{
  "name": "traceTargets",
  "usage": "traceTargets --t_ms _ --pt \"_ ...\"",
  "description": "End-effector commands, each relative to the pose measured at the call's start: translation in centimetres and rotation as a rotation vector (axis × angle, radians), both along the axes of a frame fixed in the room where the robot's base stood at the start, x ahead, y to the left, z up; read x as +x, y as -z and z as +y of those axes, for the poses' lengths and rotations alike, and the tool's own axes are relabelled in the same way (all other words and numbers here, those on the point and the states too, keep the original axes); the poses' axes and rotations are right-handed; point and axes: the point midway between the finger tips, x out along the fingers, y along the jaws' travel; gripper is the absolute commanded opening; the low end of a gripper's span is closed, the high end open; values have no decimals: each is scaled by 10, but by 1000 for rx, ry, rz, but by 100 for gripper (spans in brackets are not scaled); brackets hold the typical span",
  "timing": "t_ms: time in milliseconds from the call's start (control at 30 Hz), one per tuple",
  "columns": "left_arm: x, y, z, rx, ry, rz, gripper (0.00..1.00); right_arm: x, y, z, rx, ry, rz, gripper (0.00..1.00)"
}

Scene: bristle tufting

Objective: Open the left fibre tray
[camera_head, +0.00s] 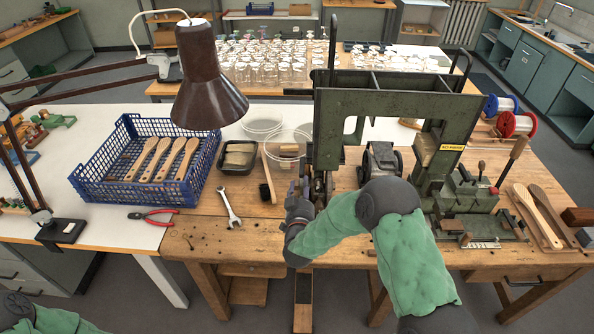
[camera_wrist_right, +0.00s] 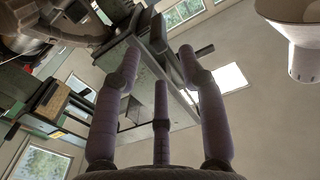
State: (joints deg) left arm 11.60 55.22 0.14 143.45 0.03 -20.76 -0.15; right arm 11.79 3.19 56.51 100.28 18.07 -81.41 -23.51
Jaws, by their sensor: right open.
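My right gripper (camera_head: 299,187) is at the front left of the green tufting machine (camera_head: 335,125), beside a small dark mechanism (camera_head: 318,182) under its left column. In the right wrist view its fingers (camera_wrist_right: 157,65) are spread and empty, pointing up toward the machine's metal frame (camera_wrist_right: 150,60). I cannot make out which part is the left fibre tray; the arm and gripper cover some of the machine's front. My left arm (camera_head: 45,320) shows only at the bottom left corner, and its gripper is outside the picture.
A blue crate (camera_head: 88,186) with wooden brush handles stands left, near a brown lamp (camera_head: 207,85). A black tray (camera_head: 226,170), a wrench (camera_head: 229,207) and red pliers (camera_head: 153,215) lie left of my right gripper. Wire spools (camera_head: 515,124) stand at the right.

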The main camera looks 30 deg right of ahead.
Motion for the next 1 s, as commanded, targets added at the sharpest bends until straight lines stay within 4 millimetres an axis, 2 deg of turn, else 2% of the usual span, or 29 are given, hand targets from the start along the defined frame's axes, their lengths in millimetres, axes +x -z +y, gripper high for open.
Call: traceTargets --t_ms 200,400,600,867,900,1000 --pt "0 6 0 0 0 0 44 35 2 -22 1 2 -1 41" --pt "0 9 0 0 0 0 44 58 1 -35 1 0 0 41" --pt "0 10 0 0 0 -1 44 67 1 -41 1 0 2 41" --pt "0 10 0 0 0 -1 44 68 1 -42 1 -1 2 41" --pt "0 10 0 0 0 -1 44 68 1 -42 1 -1 2 36" --pt "0 10 0 0 0 -1 44 68 1 -42 1 -1 2 7"
